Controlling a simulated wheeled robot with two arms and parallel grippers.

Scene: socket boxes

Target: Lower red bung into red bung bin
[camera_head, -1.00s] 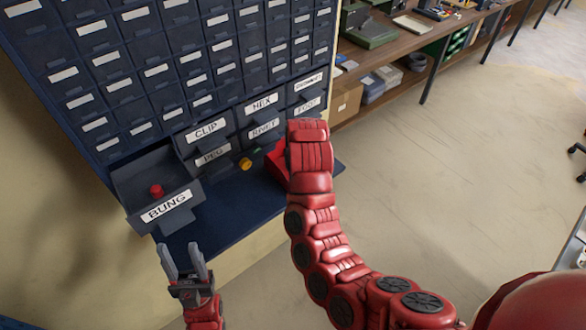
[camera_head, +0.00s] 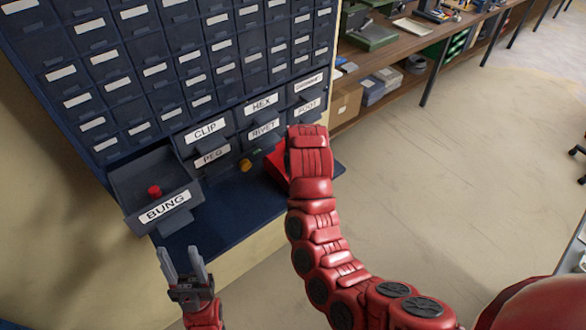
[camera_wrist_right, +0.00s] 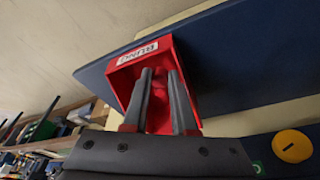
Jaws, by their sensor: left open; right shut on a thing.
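The red bin (camera_wrist_right: 122,75), with a white BUNG label, stands on the dark blue ledge in the right wrist view. In the head view, a red part of it (camera_head: 274,165) shows left of my right arm. My right gripper (camera_wrist_right: 161,73) reaches over the bin's opening, shut on a red bung (camera_wrist_right: 158,117) between its fingers. Red against red hides the bung's outline and its height above the bin floor. In the head view, my right arm hides this gripper. My left gripper (camera_head: 183,262) is open and empty, below the open drawer.
An open drawer labelled BUNG (camera_head: 125,180) holds another red bung (camera_head: 154,191). A yellow round piece (camera_head: 245,165) lies on the ledge (camera_head: 225,205), left of the red bin. The drawer cabinet (camera_head: 140,85) rises behind. Open floor (camera_head: 450,180) lies to the right.

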